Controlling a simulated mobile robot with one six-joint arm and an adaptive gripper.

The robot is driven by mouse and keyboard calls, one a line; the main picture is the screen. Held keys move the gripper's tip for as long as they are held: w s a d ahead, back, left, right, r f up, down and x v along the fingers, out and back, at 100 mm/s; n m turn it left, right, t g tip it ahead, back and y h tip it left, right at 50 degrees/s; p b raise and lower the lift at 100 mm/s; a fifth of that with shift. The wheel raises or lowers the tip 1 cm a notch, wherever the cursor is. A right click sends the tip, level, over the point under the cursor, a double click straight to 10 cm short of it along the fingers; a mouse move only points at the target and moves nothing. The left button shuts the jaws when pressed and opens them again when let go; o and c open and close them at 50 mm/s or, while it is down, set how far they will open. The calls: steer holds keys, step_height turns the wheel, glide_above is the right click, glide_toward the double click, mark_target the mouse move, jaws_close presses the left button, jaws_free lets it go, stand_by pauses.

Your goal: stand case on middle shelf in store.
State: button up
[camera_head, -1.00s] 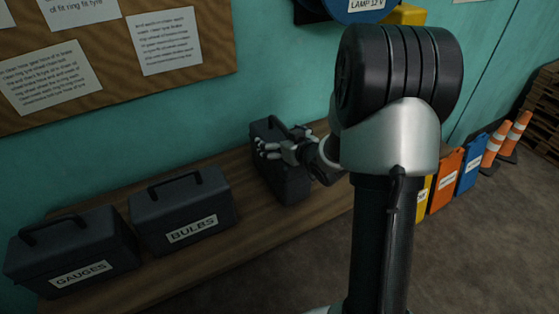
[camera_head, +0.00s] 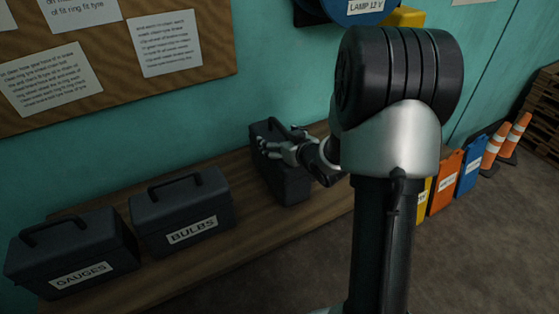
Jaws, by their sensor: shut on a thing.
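A dark case (camera_head: 288,185) with a handle on top is at the right part of the wooden bench, close to the teal wall. Its label is not visible. My gripper (camera_head: 268,148) is at the top of this case and is shut on its handle, with my arm reaching in from the right. I cannot tell whether the case touches the bench. Two more dark cases stand on the bench to the left: one labelled BULBS (camera_head: 182,212) and one labelled GAUGES (camera_head: 72,252). No shelf or store is in view.
The wooden bench (camera_head: 240,235) runs along the wall below a notice board (camera_head: 200,72). Orange (camera_head: 444,185) and blue (camera_head: 473,165) bins, striped cones (camera_head: 494,146) and stacked pallets (camera_head: 543,110) stand to the right. The floor (camera_head: 490,260) in front is clear.

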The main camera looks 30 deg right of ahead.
steer(key=shift+s+a+f, duration=0.1)
steer(key=shift+s+f, duration=0.1)
steer(key=shift+f, duration=0.3)
steer(key=c, duration=0.7)
steer(key=shift+r, duration=0.15)
steer(key=shift+r, duration=0.1)
